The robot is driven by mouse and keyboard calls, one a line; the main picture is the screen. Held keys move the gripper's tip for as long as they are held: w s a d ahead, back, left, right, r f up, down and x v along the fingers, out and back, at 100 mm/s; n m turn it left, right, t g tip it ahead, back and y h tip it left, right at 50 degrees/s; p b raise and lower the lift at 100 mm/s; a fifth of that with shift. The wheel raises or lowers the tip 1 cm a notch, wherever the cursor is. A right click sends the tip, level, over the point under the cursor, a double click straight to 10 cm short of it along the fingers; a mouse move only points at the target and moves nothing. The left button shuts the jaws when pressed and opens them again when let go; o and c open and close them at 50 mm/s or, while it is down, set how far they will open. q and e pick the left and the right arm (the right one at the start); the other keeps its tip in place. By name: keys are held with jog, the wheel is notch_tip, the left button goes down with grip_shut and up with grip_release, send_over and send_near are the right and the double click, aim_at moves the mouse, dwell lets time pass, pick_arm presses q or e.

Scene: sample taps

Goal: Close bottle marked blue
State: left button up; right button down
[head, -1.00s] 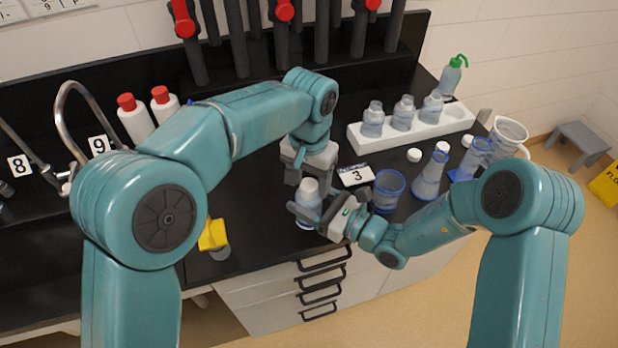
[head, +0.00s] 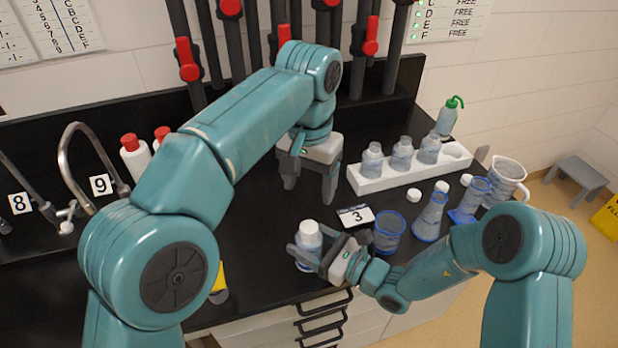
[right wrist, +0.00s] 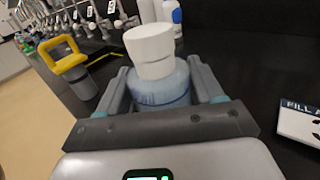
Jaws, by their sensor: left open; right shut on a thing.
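A clear bluish bottle (head: 306,262) stands upright at the counter's front, with a white cap (head: 308,231) on its top. My right gripper (head: 318,260) is shut around its body. In the right wrist view the bottle (right wrist: 160,90) sits between the fingers, and the white cap (right wrist: 150,48) sits over its mouth; I cannot tell how tight it is. My left gripper (head: 310,190) is open and empty, pointing down above the counter behind the bottle, apart from it. I cannot make out a blue mark on the bottle.
A white rack (head: 410,173) holds three open bottles at back right. Loose white caps (head: 413,195), a sign with 3 (head: 356,216), a blue-rimmed beaker (head: 389,232), a flask (head: 429,218) and a jug (head: 507,178) stand right of my grippers. Sink taps (head: 85,165) are left.

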pick_arm(q)
jog(key=shift+r, duration=0.4)
pick_arm(e)
jog(key=shift+c, duration=0.4)
grip_release()
pick_arm(q)
notch_tip(320, 180, down, 4)
jog(key=b, duration=0.3)
jog(key=shift+r, duration=0.25)
pick_arm(e)
jog(key=v, duration=1.6)
pick_arm(q)
jog(key=shift+s, duration=0.15)
pick_arm(e)
jog(key=shift+s+d, duration=0.15)
jog(key=shift+s, duration=0.05)
